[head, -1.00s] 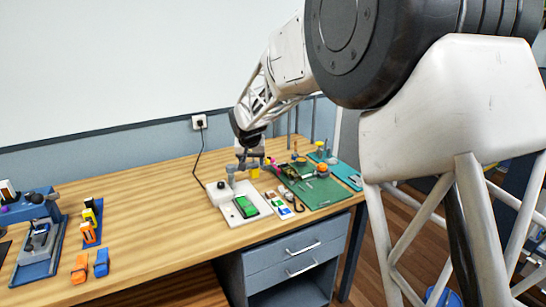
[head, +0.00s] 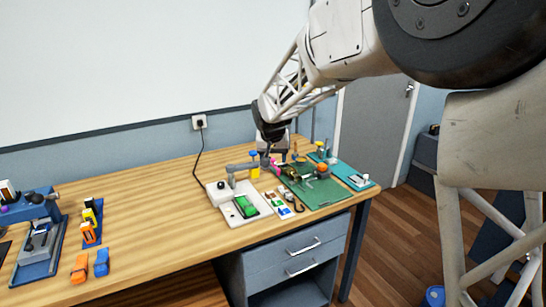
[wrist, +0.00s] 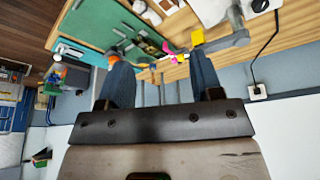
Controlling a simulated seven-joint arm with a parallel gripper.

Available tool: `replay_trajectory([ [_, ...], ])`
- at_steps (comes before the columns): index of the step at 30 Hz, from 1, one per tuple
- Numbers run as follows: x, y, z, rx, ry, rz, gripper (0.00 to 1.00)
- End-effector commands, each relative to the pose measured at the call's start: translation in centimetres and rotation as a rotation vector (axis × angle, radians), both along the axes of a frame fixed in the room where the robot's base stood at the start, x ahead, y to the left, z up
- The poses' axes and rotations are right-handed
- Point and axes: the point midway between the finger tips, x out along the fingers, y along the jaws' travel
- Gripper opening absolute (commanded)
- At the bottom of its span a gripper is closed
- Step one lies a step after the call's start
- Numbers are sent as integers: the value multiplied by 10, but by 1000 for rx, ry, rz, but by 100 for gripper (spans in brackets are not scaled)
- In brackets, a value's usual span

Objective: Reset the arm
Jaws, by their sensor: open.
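My arm reaches in from the upper right of the head view. My gripper (head: 270,155) hangs over the back of the wooden desk (head: 150,200), partly hidden among the items behind the green mat. In the wrist view my gripper (wrist: 163,75) has its two dark fingers well apart, with nothing held between them. The green mat (head: 328,198) with small tools shows ahead of the fingers in the wrist view (wrist: 85,25).
A white device with a green block (head: 246,207) and a grey arm with a yellow tip (head: 254,170) stand near the mat. Orange (head: 79,268) and blue (head: 102,262) pieces lie at the left. A black cord runs to the wall socket (head: 199,122). The desk's middle left is clear.

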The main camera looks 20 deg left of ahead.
Motion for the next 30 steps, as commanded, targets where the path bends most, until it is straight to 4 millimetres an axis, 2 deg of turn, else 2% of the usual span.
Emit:
replay_trajectory([
  [9,0,-1,1,0,0,-1,60],
  [14,-5,-14,6,-1,1,-8,60],
  [20,-19,-54,22,-5,8,-29,60],
  [30,-71,-155,54,-12,26,-82,60],
])
